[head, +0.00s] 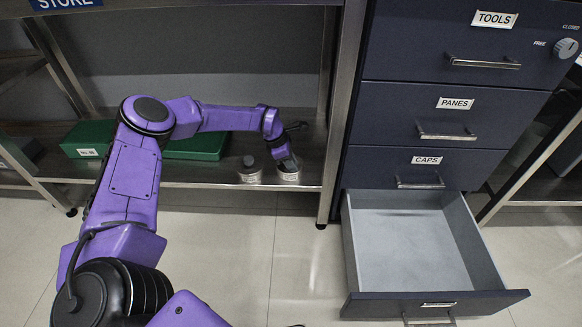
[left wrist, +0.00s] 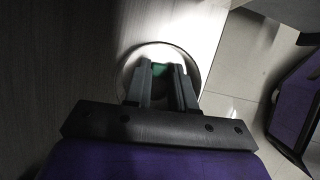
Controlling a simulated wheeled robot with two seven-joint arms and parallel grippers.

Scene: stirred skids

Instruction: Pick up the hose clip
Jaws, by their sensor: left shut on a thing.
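My left gripper (head: 290,163) reaches down to the right one of two small round tins (head: 288,178) on the lower shelf. In the left wrist view, the two fingers (left wrist: 165,78) point into the round pale rim of the tin (left wrist: 126,62). They are shut on a small green thing (left wrist: 160,70), mostly hidden between them. I cannot make out its shape, so I cannot tell for sure that it is the hose clip. The head view does not show it. My right gripper is not in view.
The second tin (head: 249,176) stands close on the left. A long green box (head: 200,148) lies on the shelf (head: 215,181) behind my left arm. A steel post (head: 340,110) rises to the right. The cabinet's bottom drawer (head: 410,240) is pulled out and looks empty.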

